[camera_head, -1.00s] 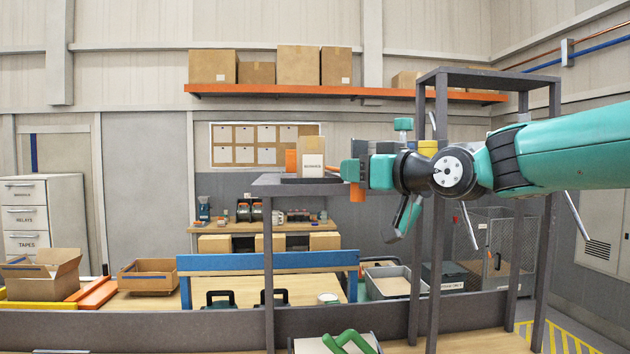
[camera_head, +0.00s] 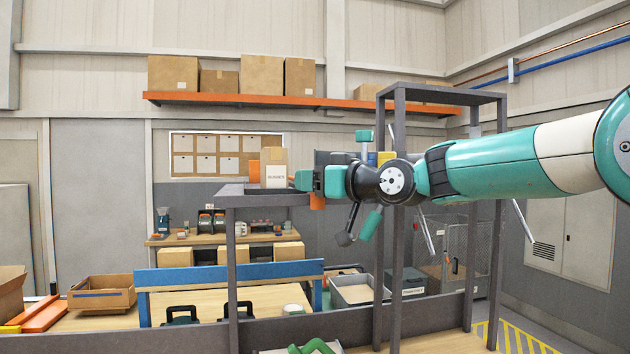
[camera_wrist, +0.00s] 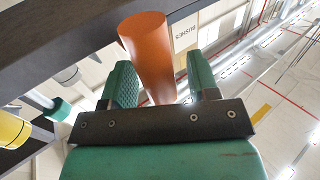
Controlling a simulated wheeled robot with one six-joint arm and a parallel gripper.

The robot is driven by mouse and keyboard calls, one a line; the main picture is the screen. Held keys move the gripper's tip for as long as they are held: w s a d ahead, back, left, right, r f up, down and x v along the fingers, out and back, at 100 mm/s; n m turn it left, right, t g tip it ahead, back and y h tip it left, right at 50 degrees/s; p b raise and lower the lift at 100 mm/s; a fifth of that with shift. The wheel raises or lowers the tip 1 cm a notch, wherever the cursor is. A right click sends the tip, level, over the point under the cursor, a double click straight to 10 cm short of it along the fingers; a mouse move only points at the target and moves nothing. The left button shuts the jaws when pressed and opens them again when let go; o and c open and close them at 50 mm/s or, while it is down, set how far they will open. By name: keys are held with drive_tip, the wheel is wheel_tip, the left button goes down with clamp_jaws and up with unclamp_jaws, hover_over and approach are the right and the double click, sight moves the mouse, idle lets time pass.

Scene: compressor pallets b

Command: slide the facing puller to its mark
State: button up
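My gripper (camera_head: 302,180) reaches left to the right end of a dark raised shelf (camera_head: 240,199). In the wrist view an orange cylinder (camera_wrist: 149,52), which looks like the puller's handle, stands between the two green fingers, with a gap at the right finger. An orange piece also shows below the gripper in the head view (camera_head: 317,201). A labelled carton (camera_head: 274,168) stands on the shelf left of the gripper, with more orange (camera_head: 254,171) beside it. The carton also shows behind the cylinder in the wrist view (camera_wrist: 184,33). I cannot make out the mark.
Dark frame posts (camera_head: 397,240) stand close to my arm. A blue rail (camera_head: 230,274) and a workbench (camera_head: 255,297) lie behind the shelf. A grey bin (camera_head: 358,291) and an open carton (camera_head: 102,293) stand on the bench. Cartons line a high orange wall shelf (camera_head: 250,99).

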drive_tip(key=shift+d, duration=0.2)
drive_tip(key=shift+s+d+f+b, duration=0.1)
drive_tip(key=shift+s+d+b, duration=0.1)
drive_tip(key=shift+b, duration=0.15)
drive_tip(key=b+v, duration=0.8)
drive_tip(key=v, duration=0.8)
drive_tip(key=shift+s+d, duration=0.2)
drive_tip(key=shift+s, duration=0.1)
drive_tip(key=s+a+f+m+g+h, duration=0.1)
drive_tip(key=s+f+g+h, duration=0.15)
drive_tip(key=s+f, duration=0.55)
drive_tip(key=s+a+f+m+g+h, duration=0.1)
drive_tip(key=s+a+f+g+h, duration=0.2)
drive_tip(key=f, duration=0.9)
drive_tip(key=s+d+f+g+h, duration=0.1)
drive_tip(key=s+d+f+g, duration=0.1)
drive_tip(key=s+f, duration=0.4)
drive_tip(key=s+d+f+g+h, duration=0.2)
drive_tip(key=s+d+f+g, duration=0.1)
drive_tip(key=s+f, duration=0.4)
drive_tip(key=s+g, duration=0.1)
drive_tip(key=s, duration=0.2)
drive_tip(key=shift+s+f+g, duration=0.25)
drive_tip(key=shift+s+g, duration=0.1)
